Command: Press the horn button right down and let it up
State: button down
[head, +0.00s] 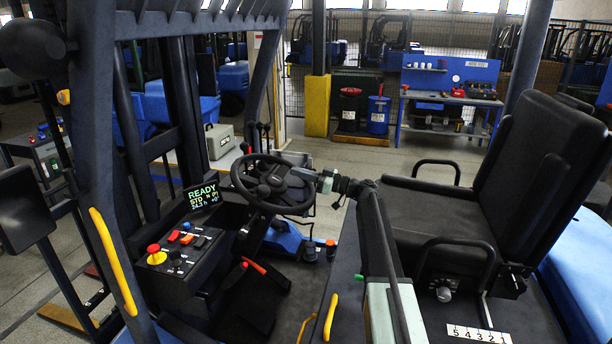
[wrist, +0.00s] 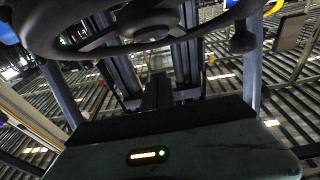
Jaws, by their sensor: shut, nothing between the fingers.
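The black steering wheel (head: 236,178) stands on its column in the forklift cab, left of my arm in the head view. Its dark hub (head: 272,181) is at the middle; I cannot clearly make out a separate horn button on it. My gripper (head: 299,172) is shut and empty, at the right side of the wheel and pointing left toward the hub. I cannot tell whether it touches the wheel. In the wrist view, the wheel (wrist: 188,37) fills the top, seen close, and my shut fingers (wrist: 157,90) point up toward it.
Left of the wheel is a console with a red mushroom button (head: 154,249), coloured switches and a lit READY display (head: 204,196). The black seat (head: 440,210) is to the right. A dark mast post (head: 95,150) stands at the left.

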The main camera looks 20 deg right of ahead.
aim_at(279, 182)
jog(key=a+b, duration=0.1)
jog(key=w+a+f, duration=0.1)
jog(key=a, duration=0.1)
jog(key=w+a+f+b, duration=0.1)
jog(key=shift+w+a+f+b, duration=0.2)
jog(key=shift+w+a+b, duration=0.05)
jog(key=shift+b, duration=0.1)
jog(key=shift+w+a+f+b, duration=0.1)
jog(key=shift+a+f+b, duration=0.1)
jog(key=shift+f+b, duration=0.1)
jog(key=shift+w+a+f+b, duration=0.1)
jog(key=shift+a+f+b, duration=0.05)
jog(key=shift+f+b, duration=0.4)
jog(key=shift+w+a+f+b, duration=0.1)
jog(key=shift+a+f+b, duration=0.05)
jog(key=shift+f+b, duration=0.35)
jog(key=shift+s+r, duration=0.1)
jog(key=shift+r, duration=0.1)
jog(key=shift+r, duration=0.1)
